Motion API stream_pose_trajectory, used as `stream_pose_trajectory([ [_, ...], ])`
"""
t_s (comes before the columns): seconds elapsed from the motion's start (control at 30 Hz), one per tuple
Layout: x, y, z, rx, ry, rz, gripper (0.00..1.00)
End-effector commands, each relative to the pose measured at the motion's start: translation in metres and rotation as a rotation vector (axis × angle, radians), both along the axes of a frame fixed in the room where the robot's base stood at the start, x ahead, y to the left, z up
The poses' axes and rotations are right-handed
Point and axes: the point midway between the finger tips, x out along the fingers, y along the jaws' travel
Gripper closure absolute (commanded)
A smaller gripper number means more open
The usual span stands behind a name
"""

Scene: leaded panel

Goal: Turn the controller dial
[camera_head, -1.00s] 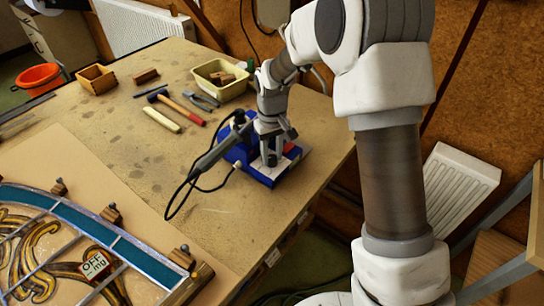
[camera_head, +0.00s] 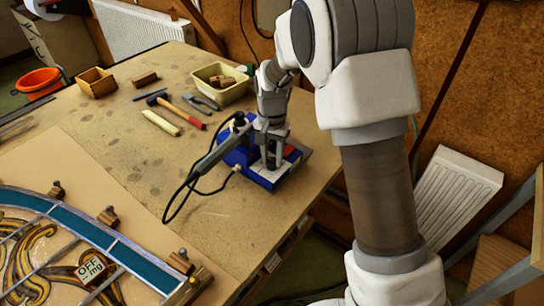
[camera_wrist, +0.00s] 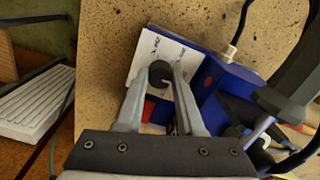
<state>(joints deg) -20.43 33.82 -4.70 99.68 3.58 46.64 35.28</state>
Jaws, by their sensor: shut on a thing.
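The controller is a blue box (camera_head: 261,177) near the right edge of the workbench, with a white label face. It also shows in the wrist view (camera_wrist: 208,112). Its dial, a dark round knob (camera_wrist: 159,75), sits on the white face in the wrist view. My gripper (camera_head: 271,163) points down over the box, and its two fingers are shut on the dial, one on each side. In the head view the fingers hide the dial. The printed scale is only partly readable, so I cannot tell the setting.
A soldering iron (camera_head: 212,156) with a looping black cable stands beside the box on the left. A hammer (camera_head: 183,113), pliers (camera_head: 203,101) and a cream tub (camera_head: 222,83) lie behind. A leaded panel (camera_head: 75,255) fills the front left. Bare bench lies between.

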Motion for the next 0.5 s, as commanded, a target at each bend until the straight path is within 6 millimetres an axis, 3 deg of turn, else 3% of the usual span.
stream_pose_trajectory([
  [0.5, 0.0005, 0.0004, 0.0006, 0.001, -0.002, -0.085, 1.0],
])
